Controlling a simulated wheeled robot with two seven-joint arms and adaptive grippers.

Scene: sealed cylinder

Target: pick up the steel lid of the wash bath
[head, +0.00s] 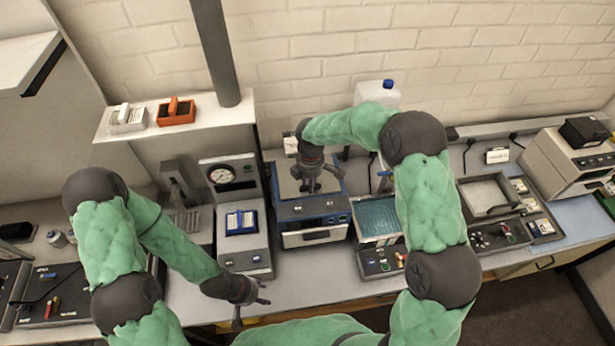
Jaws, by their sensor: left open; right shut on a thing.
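The steel lid (290,187) is a flat pale plate on or just above the top of the blue-framed bath unit (312,207). My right gripper (311,186) points down at the middle of this plate and is shut on it; its fingers hide the gripped part. I cannot tell whether the plate is clear of the unit. My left gripper (250,304) is open and empty, low over the bench front, left of the blue unit.
An open bath (378,217) with teal liquid stands to the right. Further right is a bath with a grey cover (487,193). A gauge unit (228,177) with a blue rack (241,221) stands to the left. A white jug (377,93) is behind.

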